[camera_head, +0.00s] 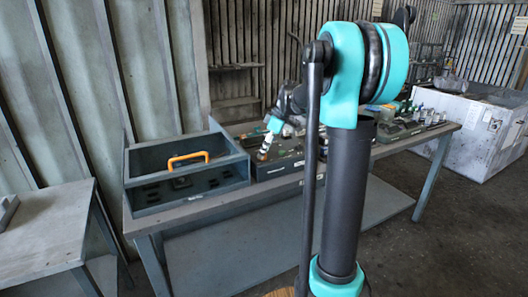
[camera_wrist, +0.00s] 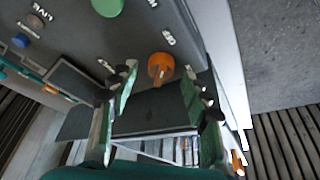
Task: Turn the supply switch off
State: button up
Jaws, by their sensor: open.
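An orange rotary knob (camera_wrist: 160,68), which looks like the supply switch, is on a dark grey panel (camera_wrist: 155,38) in the wrist view. Small white labels sit around it, too blurred to read. My gripper (camera_wrist: 157,92) is open, with green-padded fingers to the left and right below the knob. Nothing is between the fingers, and they appear apart from the knob. In the head view my gripper (camera_head: 266,148) hangs over the dark equipment (camera_head: 280,165) on the workbench; the knob cannot be made out there.
A green button (camera_wrist: 107,6) and a blue button (camera_wrist: 20,41) are on the same panel. A white crate (camera_head: 490,125) stands at the right.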

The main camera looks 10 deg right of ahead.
jog(key=v, duration=1.1)
jog(key=shift+r, duration=0.1)
jog(key=s+f+m+t+h, duration=0.2)
jog(key=s+f+m, duration=1)
jog(key=s+f, duration=1.5)
jog(key=shift+s+a+f+m+h, duration=0.2)
jog(key=shift+s+a+m+h, duration=0.3)
jog(key=shift+h, duration=0.6)
jog(key=shift+s+d, duration=0.1)
jog(key=shift+d, duration=0.1)
